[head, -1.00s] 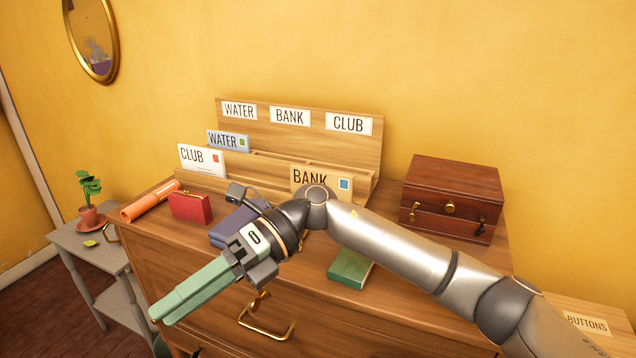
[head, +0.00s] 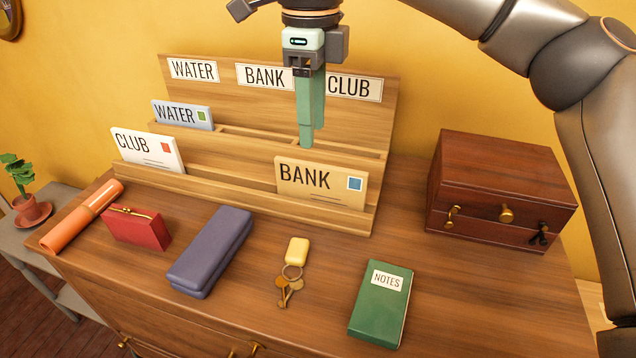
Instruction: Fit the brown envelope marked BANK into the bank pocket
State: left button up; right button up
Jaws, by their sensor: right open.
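The brown envelope marked BANK (head: 322,182), with a blue stamp, stands upright in the front slot of the wooden letter rack (head: 222,186), towards its right end. The rack's backboard carries a BANK label (head: 265,76) in the middle, between the WATER label (head: 194,70) and the CLUB label (head: 355,86). My right gripper (head: 311,137) points down over the rack, just above and behind the envelope's top edge in the picture. It is open and empty, its fingers nearly lined up. It covers part of the backboard between the BANK and CLUB labels. My left gripper is out of view.
A blue WATER envelope (head: 183,115) and a white CLUB envelope (head: 147,150) stand in the rack's left part. A wooden box (head: 500,185) is at right. In front lie an orange roll (head: 82,215), red purse (head: 137,228), blue case (head: 210,251), keys (head: 290,287) and green notebook (head: 381,303).

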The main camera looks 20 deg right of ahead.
aim_at(320, 165)
jog(key=f, duration=0.5)
jog(key=d+f+p, duration=0.1)
jog(key=f, duration=0.2)
jog(key=shift+d, duration=0.1)
jog(key=shift+f, duration=0.3)
jog(key=shift+c, duration=0.4)
grip_shut()
